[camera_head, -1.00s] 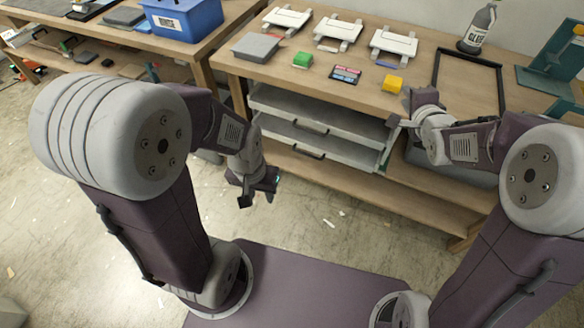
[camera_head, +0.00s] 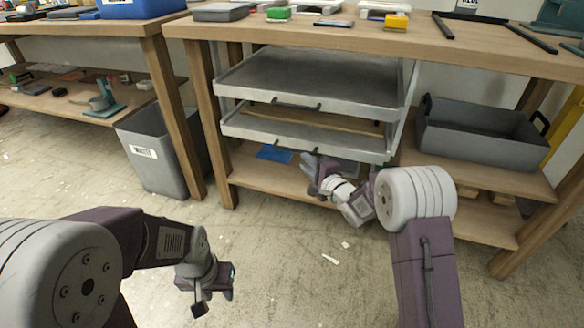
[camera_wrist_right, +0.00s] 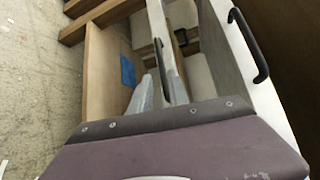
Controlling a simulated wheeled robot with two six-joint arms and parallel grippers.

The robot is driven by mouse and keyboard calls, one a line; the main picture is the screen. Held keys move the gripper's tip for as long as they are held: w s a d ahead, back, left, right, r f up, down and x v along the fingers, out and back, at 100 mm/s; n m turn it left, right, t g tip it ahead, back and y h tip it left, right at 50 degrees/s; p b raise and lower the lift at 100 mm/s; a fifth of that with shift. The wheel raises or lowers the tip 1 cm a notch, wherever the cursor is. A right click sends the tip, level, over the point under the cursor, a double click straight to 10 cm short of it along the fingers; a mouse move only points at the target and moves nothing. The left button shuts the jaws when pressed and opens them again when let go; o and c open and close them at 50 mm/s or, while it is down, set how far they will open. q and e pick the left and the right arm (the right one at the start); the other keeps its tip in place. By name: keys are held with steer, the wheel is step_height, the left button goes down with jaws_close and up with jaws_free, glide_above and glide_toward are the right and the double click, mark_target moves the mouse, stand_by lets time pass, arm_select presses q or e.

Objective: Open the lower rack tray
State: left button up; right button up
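The rack under the workbench has a grey upper tray (camera_head: 310,80) and a grey lower tray (camera_head: 300,134), each with a dark front handle. In the head view, my right gripper (camera_head: 313,168) is at the lower tray's front, by the right end of its handle (camera_head: 285,148). In the right wrist view, the dark lower handle (camera_wrist_right: 162,62) lies between the fingers of my right gripper (camera_wrist_right: 162,88), with a gap showing; firm contact is not visible. The upper handle (camera_wrist_right: 250,45) is apart to the right. My left gripper (camera_head: 212,292) is open and empty over the floor.
A grey waste bin (camera_head: 165,155) stands left of the rack. A grey crate (camera_head: 480,135) sits on the shelf at right. A wooden shelf (camera_head: 255,170) with a blue item (camera_head: 274,153) lies below the lower tray.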

mark_target(294, 151)
steer(key=p+x, duration=0.2)
steer(key=x, duration=0.6)
steer(key=shift+w+a, duration=0.1)
steer(key=shift+w, duration=0.15)
steer(key=shift+w+a+r, duration=0.1)
steer(key=shift+w+r, duration=0.05)
steer(key=shift+w, duration=0.05)
jaws_close()
stand_by(1.0)
